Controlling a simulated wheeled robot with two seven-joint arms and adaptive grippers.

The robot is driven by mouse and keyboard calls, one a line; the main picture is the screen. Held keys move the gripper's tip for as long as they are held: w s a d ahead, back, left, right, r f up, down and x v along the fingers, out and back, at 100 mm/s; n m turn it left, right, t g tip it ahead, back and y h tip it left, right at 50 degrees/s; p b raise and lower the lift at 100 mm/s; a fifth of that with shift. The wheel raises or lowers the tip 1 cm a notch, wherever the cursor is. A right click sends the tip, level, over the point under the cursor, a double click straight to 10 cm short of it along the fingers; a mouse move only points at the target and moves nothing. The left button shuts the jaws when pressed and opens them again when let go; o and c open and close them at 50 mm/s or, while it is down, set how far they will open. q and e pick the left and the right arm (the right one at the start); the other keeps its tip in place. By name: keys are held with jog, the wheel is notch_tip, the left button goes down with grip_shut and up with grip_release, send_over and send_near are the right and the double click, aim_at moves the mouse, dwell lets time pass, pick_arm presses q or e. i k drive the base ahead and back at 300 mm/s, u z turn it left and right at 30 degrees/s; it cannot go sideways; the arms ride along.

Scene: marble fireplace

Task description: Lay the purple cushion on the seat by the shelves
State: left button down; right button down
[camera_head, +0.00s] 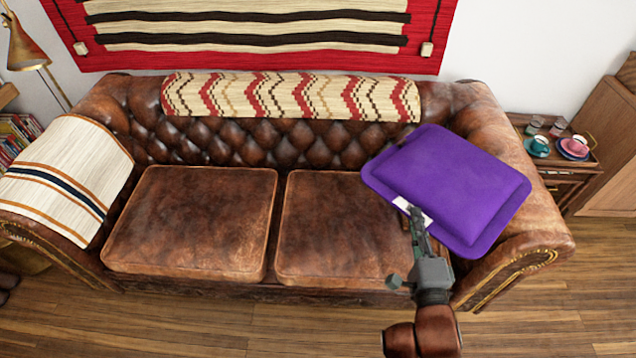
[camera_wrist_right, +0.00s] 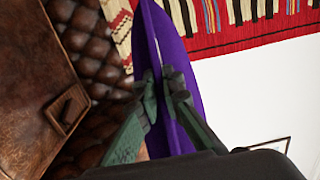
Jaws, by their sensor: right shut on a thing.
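The purple cushion (camera_head: 455,190) is in the head view, over the right end of the brown leather sofa, in front of its right armrest. My right gripper (camera_head: 414,212) is shut on the cushion's near left edge, beside a white label. In the right wrist view the cushion (camera_wrist_right: 168,35) shows edge-on between the two fingers (camera_wrist_right: 162,92). The sofa has a left seat (camera_head: 190,222), nearer the books on the shelves (camera_head: 17,135), and a right seat (camera_head: 335,230). The cushion hides part of the right armrest. My left gripper is not in view.
A striped cream throw (camera_head: 70,175) covers the left armrest, and a zigzag runner (camera_head: 290,97) lies on the backrest. A side table (camera_head: 565,185) with cups stands at the right. A brass lamp (camera_head: 25,45) stands at the upper left. Wooden floor (camera_head: 200,325) is clear in front.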

aim_at(192, 212)
jog(key=z, duration=2.05)
jog(key=k, duration=1)
jog(key=u, duration=3.2)
jog(key=i, duration=0.5)
